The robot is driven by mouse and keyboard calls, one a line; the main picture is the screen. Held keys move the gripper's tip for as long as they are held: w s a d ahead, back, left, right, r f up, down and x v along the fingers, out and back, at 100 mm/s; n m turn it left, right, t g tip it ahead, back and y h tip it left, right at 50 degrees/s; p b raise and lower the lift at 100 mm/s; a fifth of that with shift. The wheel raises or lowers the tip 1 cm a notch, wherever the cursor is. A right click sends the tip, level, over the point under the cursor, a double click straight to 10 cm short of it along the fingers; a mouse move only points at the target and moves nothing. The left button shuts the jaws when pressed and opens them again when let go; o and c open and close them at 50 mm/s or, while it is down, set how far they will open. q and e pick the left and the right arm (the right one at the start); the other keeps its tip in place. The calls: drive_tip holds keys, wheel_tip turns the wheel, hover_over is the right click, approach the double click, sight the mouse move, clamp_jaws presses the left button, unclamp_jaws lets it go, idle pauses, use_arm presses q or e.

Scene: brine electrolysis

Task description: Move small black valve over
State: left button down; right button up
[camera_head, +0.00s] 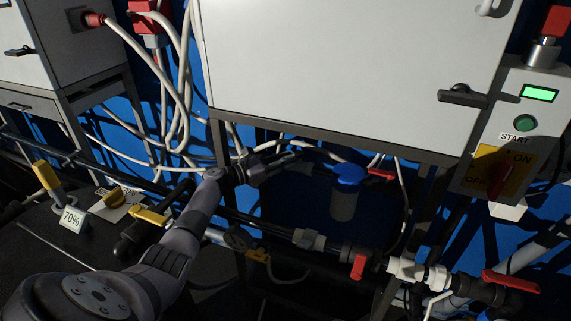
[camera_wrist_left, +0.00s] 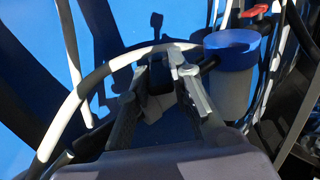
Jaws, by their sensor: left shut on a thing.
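My left arm reaches in from the lower left in the head view. Its gripper (camera_head: 285,160) is below the large grey cabinet, left of the blue-capped filter housing (camera_head: 349,176). In the left wrist view, the fingers (camera_wrist_left: 166,72) are closed around a small dark part, which looks like the small black valve (camera_wrist_left: 155,78). Most of the valve is hidden by the fingers, and its handle position cannot be told. The blue-capped housing (camera_wrist_left: 231,52) is just right of the fingertips there. My right gripper is not in view.
The grey cabinet (camera_head: 350,70) hangs over the gripper. White hoses (camera_wrist_left: 85,85) curve close to the fingers. A red-handled valve (camera_head: 382,174) is right of the housing. Pipes with a red valve (camera_head: 359,266) run below. A control box (camera_head: 515,130) stands at right.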

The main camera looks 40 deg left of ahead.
use_arm(q)
drive_tip(key=c, duration=1.4)
unclamp_jaws()
drive_tip(key=shift+c, duration=0.2)
